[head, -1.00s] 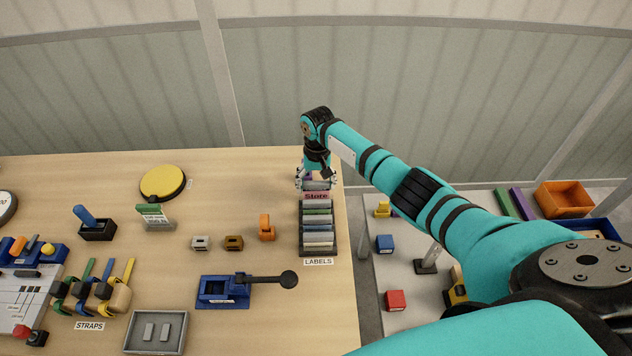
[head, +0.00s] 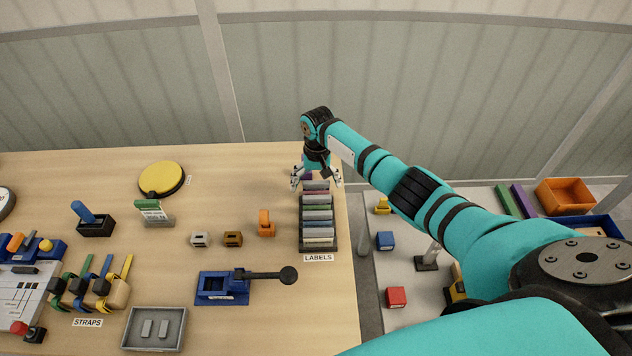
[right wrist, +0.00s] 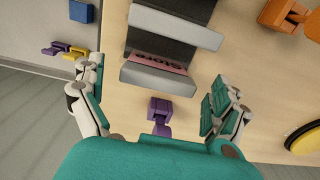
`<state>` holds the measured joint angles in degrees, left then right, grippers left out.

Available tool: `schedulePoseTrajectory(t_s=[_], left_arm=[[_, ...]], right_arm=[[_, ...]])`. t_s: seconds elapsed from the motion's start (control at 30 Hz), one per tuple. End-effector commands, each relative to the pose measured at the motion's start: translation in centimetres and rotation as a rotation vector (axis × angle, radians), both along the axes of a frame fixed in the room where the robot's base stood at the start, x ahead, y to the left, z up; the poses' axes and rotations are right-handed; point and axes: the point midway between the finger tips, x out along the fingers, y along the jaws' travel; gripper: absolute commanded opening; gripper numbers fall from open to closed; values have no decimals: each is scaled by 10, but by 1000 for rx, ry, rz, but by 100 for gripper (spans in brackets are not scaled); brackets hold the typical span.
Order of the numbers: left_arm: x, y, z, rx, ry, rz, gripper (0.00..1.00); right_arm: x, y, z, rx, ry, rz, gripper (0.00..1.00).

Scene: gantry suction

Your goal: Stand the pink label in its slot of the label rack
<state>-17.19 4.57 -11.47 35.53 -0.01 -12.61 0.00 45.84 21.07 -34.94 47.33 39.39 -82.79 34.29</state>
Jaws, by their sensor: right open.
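The pink label (right wrist: 160,62) sits in the label rack (head: 304,240); the right wrist view shows it as a pink strip with dark lettering between two grey dividers, at the rack end nearest my gripper. Its lower part is hidden, so I cannot tell how deep it sits. My right gripper shows at the far end of the rack (head: 316,179) and in the right wrist view (right wrist: 155,100). Its fingers are wide apart, one on each side of the rack end, with the label not between them in a grip. My left gripper is not in view.
A purple clip-like object (right wrist: 158,115) lies just beyond the rack end, between my open fingers. An orange block (head: 266,222) and a yellow round pad (head: 162,179) stand to the left. The table's right edge runs close beside the rack.

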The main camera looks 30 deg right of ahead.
Motion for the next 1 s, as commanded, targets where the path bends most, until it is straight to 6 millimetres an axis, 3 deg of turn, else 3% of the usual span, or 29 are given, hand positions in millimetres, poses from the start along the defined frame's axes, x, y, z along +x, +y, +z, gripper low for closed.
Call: schedulePoseTrajectory(t_s=[0.27, 0.7, 1.0], left_arm=[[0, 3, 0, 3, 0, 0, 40], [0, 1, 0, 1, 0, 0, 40], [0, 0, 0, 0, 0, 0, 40]], right_arm=[[1, -1, 7, 0, -2, 0, 100], [0, -2, 93, -1, -4, 0, 100], [-1, -3, 120, 0, 0, 0, 100]])
